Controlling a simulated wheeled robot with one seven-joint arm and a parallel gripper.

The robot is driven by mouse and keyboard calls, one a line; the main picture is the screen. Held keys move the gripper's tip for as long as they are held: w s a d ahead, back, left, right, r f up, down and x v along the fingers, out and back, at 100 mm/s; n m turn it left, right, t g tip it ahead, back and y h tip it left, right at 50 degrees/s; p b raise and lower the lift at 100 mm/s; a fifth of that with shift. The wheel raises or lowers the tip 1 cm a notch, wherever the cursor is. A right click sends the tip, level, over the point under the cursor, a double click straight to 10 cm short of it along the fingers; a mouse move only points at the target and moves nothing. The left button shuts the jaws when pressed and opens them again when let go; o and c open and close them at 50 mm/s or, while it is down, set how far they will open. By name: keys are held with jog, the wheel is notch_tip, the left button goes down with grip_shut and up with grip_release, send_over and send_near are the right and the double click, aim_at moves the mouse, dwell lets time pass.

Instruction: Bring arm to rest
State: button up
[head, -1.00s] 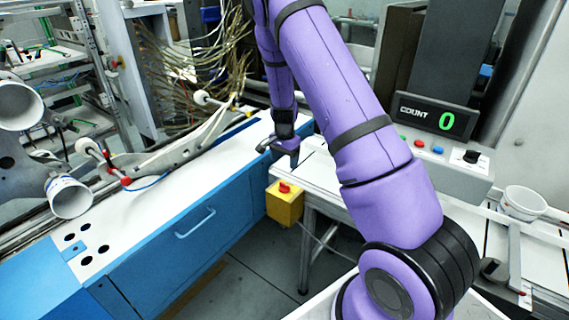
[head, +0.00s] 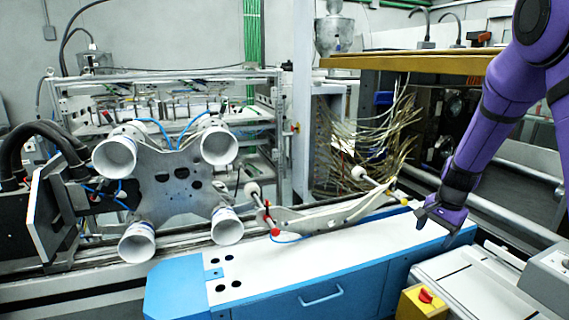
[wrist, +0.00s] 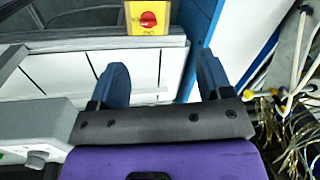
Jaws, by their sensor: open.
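My gripper (head: 437,225) hangs at the end of my purple arm at the right of the head view, above the right end of the white-topped blue cabinet (head: 325,295). In the wrist view the two dark blue fingers of my gripper (wrist: 163,75) stand wide apart with nothing between them. They are over the gap between the white slotted table and the blue cabinet edge. A yellow box with a red knob (wrist: 147,17) lies beyond the fingertips, and it also shows low in the head view (head: 412,307).
A four-armed metal plate with white cups (head: 170,190) stands at the left. A pale lever bar (head: 325,215) with red-tipped rods lies along the cabinet's back. Loose wires (head: 375,150) hang behind it. The white slotted table (head: 465,283) and a grey control box (head: 548,283) are at the right.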

jog(key=s+a+r+n+t, duration=0.1)
jog(key=s+a+r+n, duration=0.2)
jog(key=s+r, duration=0.5)
jog(key=s+a+r+n+t, duration=0.1)
jog(key=s+a+r+n, duration=0.3)
jog(key=r, duration=0.5)
jog(key=s+a+r+n+t, duration=0.1)
jog(key=s+r+n, duration=0.1)
jog(key=s, duration=0.8)
jog(key=s+a+r+n+t+h, duration=0.1)
jog(key=s+r, duration=0.3)
jog(key=s, duration=0.5)
jog(key=shift+s+a+n, duration=0.35)
jog(key=shift+a+n, duration=0.1)
jog(key=shift+n, duration=0.15)
